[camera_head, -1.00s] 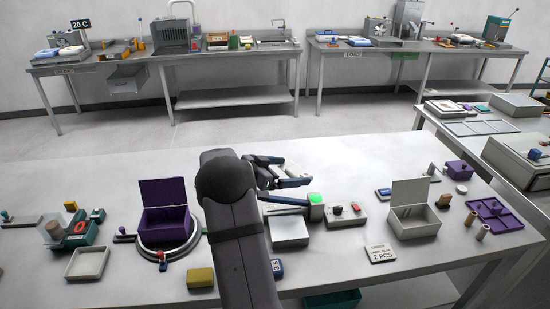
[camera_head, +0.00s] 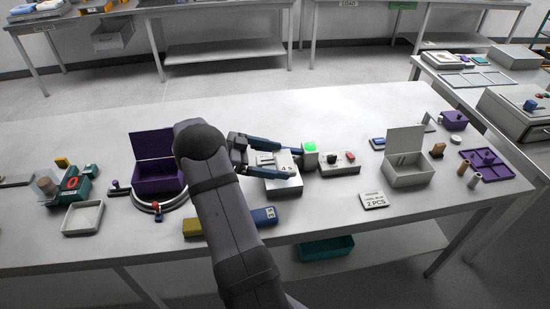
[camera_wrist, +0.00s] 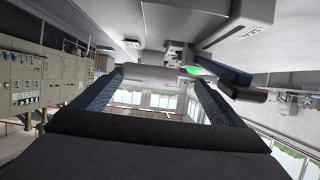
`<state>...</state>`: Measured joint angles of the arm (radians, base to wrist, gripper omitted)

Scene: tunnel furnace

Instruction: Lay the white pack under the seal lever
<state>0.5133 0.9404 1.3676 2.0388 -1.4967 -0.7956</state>
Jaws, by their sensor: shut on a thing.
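My gripper (camera_head: 274,160) is low over the grey-white sealer base (camera_head: 287,188), with its blue fingers pointing right. It is shut on the white pack (camera_head: 266,158), a pale piece between the fingers. In the wrist view a pale bar, seemingly the pack (camera_wrist: 152,73), spans the two fingertips (camera_wrist: 160,78). The dark blue seal lever (camera_wrist: 240,90) is beside the right finger there. In the head view the lever is hard to separate from the far finger, near the green-lit post (camera_head: 309,148). I cannot tell whether the pack touches the base.
A control box with a red button (camera_head: 338,164) stands right of the post. A purple open box (camera_head: 158,184) is left of my arm, and a grey open box (camera_head: 408,174) is farther right. A yellow block (camera_head: 193,229) and a blue block (camera_head: 264,216) lie near the front edge.

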